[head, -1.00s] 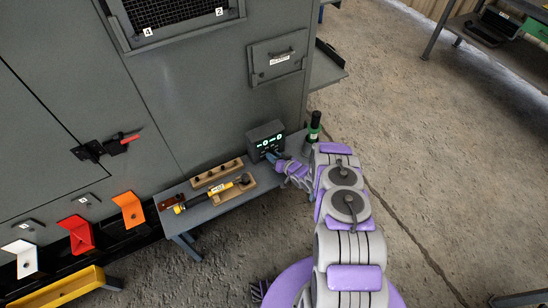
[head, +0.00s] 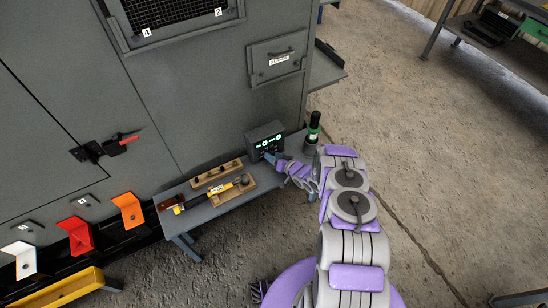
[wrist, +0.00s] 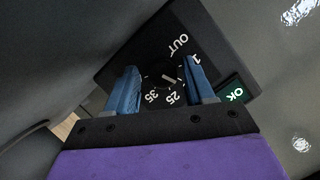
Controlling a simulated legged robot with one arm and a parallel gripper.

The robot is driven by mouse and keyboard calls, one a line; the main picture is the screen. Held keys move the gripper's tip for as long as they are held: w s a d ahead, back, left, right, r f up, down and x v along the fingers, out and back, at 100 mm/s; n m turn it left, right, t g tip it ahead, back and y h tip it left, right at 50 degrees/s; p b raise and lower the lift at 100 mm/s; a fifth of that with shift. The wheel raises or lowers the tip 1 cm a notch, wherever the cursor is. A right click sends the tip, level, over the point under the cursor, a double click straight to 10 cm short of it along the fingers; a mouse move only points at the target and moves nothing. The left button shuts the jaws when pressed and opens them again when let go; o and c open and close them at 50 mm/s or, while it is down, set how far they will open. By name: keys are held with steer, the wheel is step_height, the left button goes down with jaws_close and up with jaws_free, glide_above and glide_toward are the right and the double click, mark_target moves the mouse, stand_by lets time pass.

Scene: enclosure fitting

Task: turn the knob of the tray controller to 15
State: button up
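The tray controller (head: 265,138) is a dark box with green lit displays at the back of the low bench. Its dial face (wrist: 160,95) fills the middle of the wrist view, with OUT, 25, 35 and a partly covered number starting with 1. The dark knob (wrist: 167,78) has a white pointer line. My gripper (head: 270,157) is at the front of the controller. In the wrist view its two blue fingers (wrist: 160,80) stand apart on either side of the knob, with visible gaps; contact is not clear. The right finger hides part of the dial markings.
A green OK display (wrist: 232,94) is right of the dial. A dark green bottle-like item (head: 313,130) stands right of the controller. On the bench (head: 200,213) lie a wooden block with holes (head: 216,174) and a yellow-black tool (head: 225,191). A grey cabinet rises behind.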

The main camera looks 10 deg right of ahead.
steer(key=shift+o, duration=0.4)
steer(key=shift+s, duration=0.1)
steer(key=shift+s+d+r, duration=0.15)
steer(key=shift+s+r, duration=0.05)
steer(key=p+v, duration=0.4)
steer(key=v, duration=1.2)
steer(key=shift+s+d+p, duration=0.25)
steer(key=shift+p, duration=0.05)
steer(key=shift+f, duration=0.1)
